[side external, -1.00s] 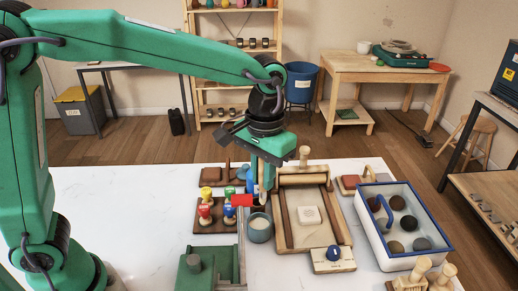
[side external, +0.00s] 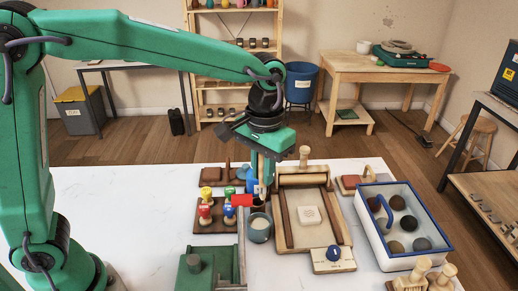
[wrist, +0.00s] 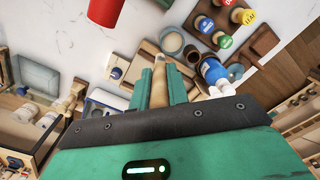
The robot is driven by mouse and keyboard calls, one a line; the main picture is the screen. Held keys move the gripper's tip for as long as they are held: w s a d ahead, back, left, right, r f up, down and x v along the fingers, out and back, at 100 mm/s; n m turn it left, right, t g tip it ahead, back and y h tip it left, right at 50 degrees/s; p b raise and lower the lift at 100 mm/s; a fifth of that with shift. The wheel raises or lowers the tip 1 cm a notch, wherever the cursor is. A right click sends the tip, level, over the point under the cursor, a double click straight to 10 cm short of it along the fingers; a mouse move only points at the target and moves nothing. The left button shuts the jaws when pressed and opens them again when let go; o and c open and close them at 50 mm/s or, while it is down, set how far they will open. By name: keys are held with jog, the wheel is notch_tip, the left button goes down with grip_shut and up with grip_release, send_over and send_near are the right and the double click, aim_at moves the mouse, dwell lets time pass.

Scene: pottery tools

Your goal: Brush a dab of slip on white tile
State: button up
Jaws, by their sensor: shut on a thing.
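My gripper (side external: 260,168) is shut on a wooden-handled brush (side external: 262,180), which points down. The handle also shows between the jaws in the wrist view (wrist: 159,92). A grey-blue cup (side external: 259,231) of cream-coloured slip stands just below the brush, toward the camera. In the wrist view, the cup (wrist: 172,42) lies just past the brush end. I cannot tell whether the bristles carry slip.
A blue-rimmed tray (side external: 420,264) with several dark round pieces is at the right. A green block (side external: 197,269) stands in front. The white tabletop is clear at left.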

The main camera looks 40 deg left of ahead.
aim_at(260, 184)
notch_tip(260, 184, down, 6)
jog(key=w+a, duration=0.2)
jog(key=shift+a, duration=0.4)
jog(key=shift+f, duration=0.15)
jog(key=shift+f, duration=3.8)
jog(key=shift+r, duration=0.1)
notch_tip(260, 184, up, 7)
